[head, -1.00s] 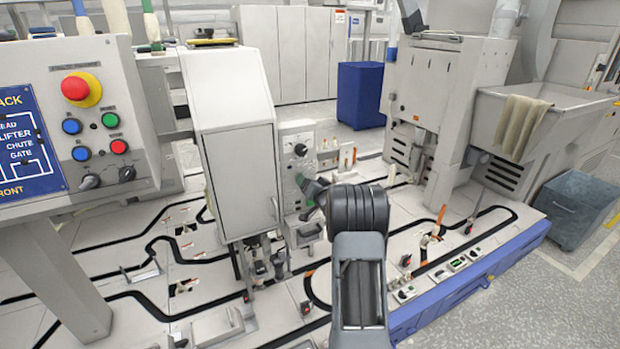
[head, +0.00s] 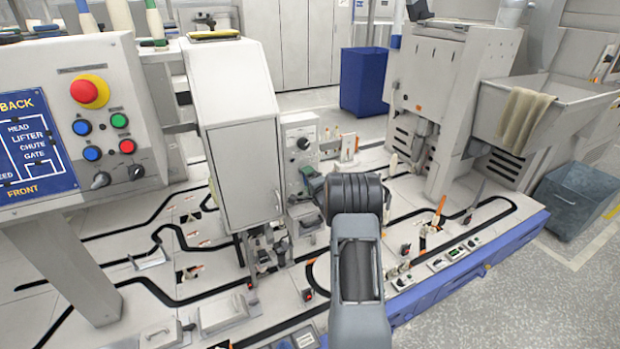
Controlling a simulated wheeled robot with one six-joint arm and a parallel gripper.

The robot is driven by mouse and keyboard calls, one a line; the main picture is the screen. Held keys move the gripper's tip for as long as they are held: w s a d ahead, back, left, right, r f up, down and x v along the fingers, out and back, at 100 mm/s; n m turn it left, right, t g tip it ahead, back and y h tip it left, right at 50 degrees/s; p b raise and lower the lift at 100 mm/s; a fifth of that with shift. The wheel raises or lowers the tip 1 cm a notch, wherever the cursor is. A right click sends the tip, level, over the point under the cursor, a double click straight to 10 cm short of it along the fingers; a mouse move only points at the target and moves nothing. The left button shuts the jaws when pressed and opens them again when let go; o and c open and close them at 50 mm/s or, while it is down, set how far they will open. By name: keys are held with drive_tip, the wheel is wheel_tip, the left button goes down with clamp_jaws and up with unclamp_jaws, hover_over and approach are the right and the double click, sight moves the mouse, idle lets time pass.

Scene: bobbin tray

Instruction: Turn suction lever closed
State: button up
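A grey control box (head: 299,150) with a round black knob (head: 303,144) on its upper face stands just right of the white cabinet. A small dark and greenish part (head: 308,172) shows lower on that box; I cannot tell whether it is the suction lever. My gripper (head: 312,188) is at the front of this box, small and mostly hidden behind my dark arm joint. I cannot see its fingertips clearly, nor whether it touches anything.
The white cabinet (head: 235,150) stands close left of my arm. A button panel with a red mushroom button (head: 84,92) is at far left. A blue bin (head: 364,80) stands behind. A grey trough machine (head: 450,90) and grey bin (head: 580,200) are right.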

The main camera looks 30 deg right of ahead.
drive_tip(key=shift+a+m, duration=0.15)
drive_tip(key=shift+m, duration=0.65)
drive_tip(key=o, duration=0.9)
drive_tip(key=s, duration=0.4)
drive_tip(key=s+a, duration=0.1)
drive_tip(key=s, duration=0.4)
drive_tip(key=s+a, duration=0.1)
drive_tip(key=s, duration=0.3)
drive_tip(key=shift+s, duration=0.3)
